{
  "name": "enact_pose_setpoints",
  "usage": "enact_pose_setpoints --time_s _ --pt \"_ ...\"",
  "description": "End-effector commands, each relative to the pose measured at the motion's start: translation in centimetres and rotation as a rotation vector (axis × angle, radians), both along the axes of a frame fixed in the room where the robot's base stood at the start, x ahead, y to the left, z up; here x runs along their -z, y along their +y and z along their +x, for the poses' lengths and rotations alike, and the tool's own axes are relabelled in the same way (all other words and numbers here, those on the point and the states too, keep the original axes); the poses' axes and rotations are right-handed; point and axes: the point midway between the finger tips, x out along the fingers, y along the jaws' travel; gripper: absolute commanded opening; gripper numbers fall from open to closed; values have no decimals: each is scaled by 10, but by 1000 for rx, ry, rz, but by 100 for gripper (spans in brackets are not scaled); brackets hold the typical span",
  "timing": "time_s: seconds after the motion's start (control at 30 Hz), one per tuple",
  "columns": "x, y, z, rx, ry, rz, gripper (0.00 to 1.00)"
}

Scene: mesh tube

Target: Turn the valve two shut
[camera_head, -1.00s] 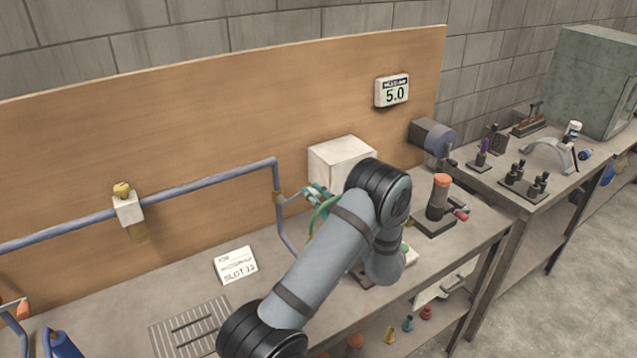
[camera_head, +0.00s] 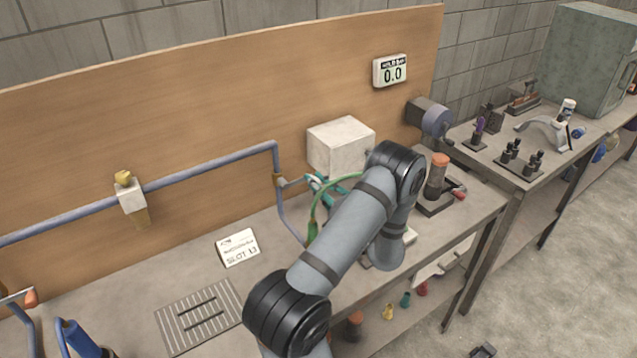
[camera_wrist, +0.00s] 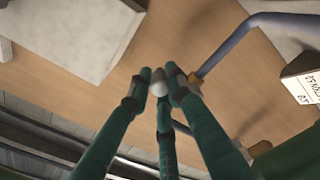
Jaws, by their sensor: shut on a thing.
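In the wrist view, three green fingers of my gripper (camera_wrist: 158,86) close around a small pale rounded knob (camera_wrist: 159,89). The knob is mostly hidden by the fingertips. A brass fitting (camera_wrist: 196,79) on a blue pipe (camera_wrist: 238,38) is right beside them. Another valve body, a white block (camera_head: 131,197) with a brass top, sits further left on the pipe. No valve number is legible.
A gauge display (camera_head: 391,72) on the wooden board reads 0.0. A white box (camera_head: 341,142) stands close behind my gripper. A card (camera_head: 238,248) and a slotted grate (camera_head: 199,316) lie on the bench. A tool with an orange top (camera_head: 438,175) stands to the right.

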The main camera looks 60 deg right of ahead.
Motion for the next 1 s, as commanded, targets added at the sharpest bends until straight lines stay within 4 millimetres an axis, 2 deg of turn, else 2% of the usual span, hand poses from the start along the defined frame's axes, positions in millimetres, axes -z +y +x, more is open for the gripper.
enact_pose_setpoints --time_s 0.07,0.1,0.4,0.77,0.87,1.0 --pt "1 2 1 -4 1 4 0" --pt "1 2 1 -4 1 3 20" --pt "1 1 0 -2 1 1 37" --pt "1 1 -5 2 1 1 38" --pt "1 4 -16 5 2 1 38" --pt "1 14 -43 7 0 3 38"
